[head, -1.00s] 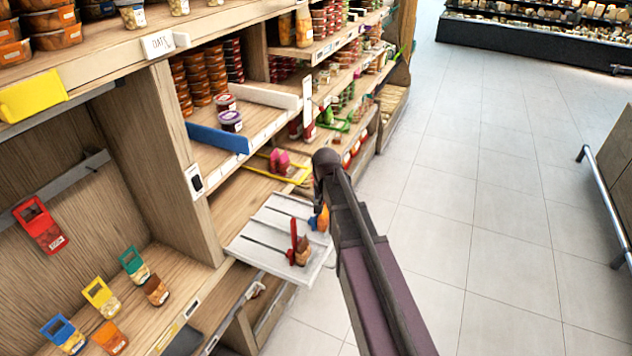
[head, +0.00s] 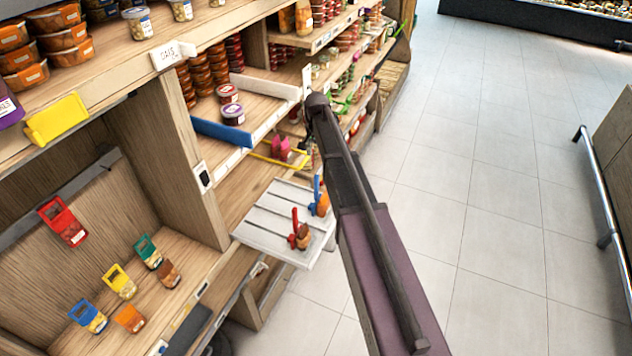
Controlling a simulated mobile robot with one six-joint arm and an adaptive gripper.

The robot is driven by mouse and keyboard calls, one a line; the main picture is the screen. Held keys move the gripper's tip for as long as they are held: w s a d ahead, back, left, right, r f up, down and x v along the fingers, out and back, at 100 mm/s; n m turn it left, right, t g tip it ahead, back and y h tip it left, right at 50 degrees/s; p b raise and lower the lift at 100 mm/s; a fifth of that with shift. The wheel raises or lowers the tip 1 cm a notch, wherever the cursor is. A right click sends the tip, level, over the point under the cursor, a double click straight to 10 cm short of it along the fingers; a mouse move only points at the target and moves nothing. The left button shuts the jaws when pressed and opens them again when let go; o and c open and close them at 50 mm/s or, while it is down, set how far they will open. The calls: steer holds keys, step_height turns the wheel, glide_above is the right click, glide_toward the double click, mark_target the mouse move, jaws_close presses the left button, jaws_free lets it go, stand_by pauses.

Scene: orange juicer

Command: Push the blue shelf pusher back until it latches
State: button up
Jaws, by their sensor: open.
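The blue shelf pusher (head: 222,134) is a long flat blue bar. It lies along the front left part of a wooden shelf in the middle bay. A pale bar (head: 265,86) crosses the shelf behind the two jars. I cannot see a latch. My arm rises to the right of the shelf and bends near its top end. My gripper does not show clearly; the arm hides what lies behind it.
A pale slatted board (head: 283,225) juts out below, holding a red-handled item (head: 295,232) and a blue-handled item (head: 318,195). A yellow-edged shelf (head: 280,160) with pink items sits under the pusher's shelf. Open tiled floor (head: 470,200) lies right, with a metal rail (head: 597,190) beyond.

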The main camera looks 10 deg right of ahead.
mark_target(316, 182)
steer(key=shift+f, duration=0.15)
step_height(316, 182, down, 14)
steer(key=b, duration=1.3)
steer(key=shift+r+b, duration=0.25)
steer(key=shift+b, duration=0.15)
jaws_close()
